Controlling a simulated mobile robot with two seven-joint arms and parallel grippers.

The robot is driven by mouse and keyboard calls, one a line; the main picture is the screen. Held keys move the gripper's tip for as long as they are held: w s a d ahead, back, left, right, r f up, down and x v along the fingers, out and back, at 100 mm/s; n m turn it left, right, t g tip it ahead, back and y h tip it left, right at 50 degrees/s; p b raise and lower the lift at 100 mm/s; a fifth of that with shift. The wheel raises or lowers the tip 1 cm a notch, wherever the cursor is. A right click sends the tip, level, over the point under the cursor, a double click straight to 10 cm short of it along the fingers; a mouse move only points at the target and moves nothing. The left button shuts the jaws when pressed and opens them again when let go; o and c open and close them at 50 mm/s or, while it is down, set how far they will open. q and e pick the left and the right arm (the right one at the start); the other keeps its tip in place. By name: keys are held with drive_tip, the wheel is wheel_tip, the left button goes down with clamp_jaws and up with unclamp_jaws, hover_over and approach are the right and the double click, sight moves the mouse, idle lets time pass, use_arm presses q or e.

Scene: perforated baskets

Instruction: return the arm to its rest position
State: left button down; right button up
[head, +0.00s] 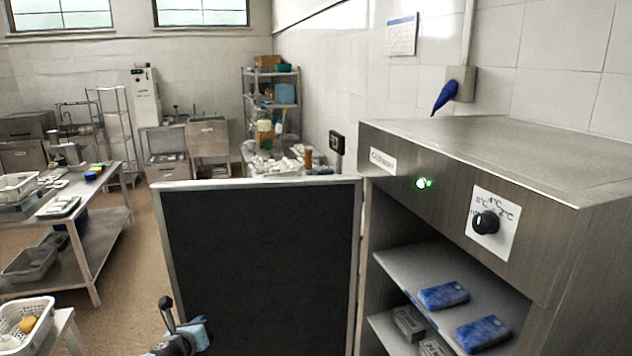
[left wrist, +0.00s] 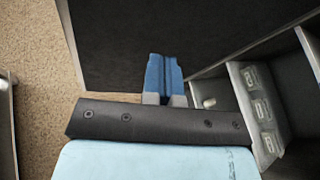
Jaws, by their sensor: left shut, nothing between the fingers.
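My left gripper (head: 182,338) shows at the bottom of the head view, in front of the dark inner face of the open cabinet door (head: 260,265). Only part of it is in that picture. In the left wrist view its blue fingers (left wrist: 164,72) are together with nothing between them, and the dark door panel (left wrist: 120,40) lies beyond them. The steel cabinet (head: 560,225) stands at the right with its door swung open to the left. My right gripper is in neither view.
Two blue packs (head: 443,295) lie on the cabinet's upper shelf; grey blocks (head: 409,322) sit on the shelf below. A white perforated basket (head: 38,318) stands at the lower left. A steel table (head: 100,215) is behind it, with open floor (head: 125,270) before the door.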

use_arm(q)
drive_tip(key=s+d+f+n+g+h, duration=0.1)
drive_tip(key=s+d+f+n, duration=0.55)
drive_tip(key=s, duration=0.35)
drive_tip(key=s+d+f+n+g+h, duration=0.1)
drive_tip(key=s+d+f+n+h, duration=0.1)
drive_tip(key=s+d+f+n, duration=0.6)
drive_tip(key=s+a+n+y, duration=0.1)
drive_tip(key=s+a+n, duration=0.1)
drive_tip(key=s+n, duration=0.6)
drive_tip(key=s+a+n+g, duration=0.1)
drive_tip(key=s+a+n, duration=0.2)
drive_tip(key=s+n, duration=0.6)
drive_tip(key=s, duration=0.7)
drive_tip(key=shift+a+g+y, duration=0.3)
drive_tip(key=shift+a+y, duration=0.05)
drive_tip(key=shift+y, duration=0.05)
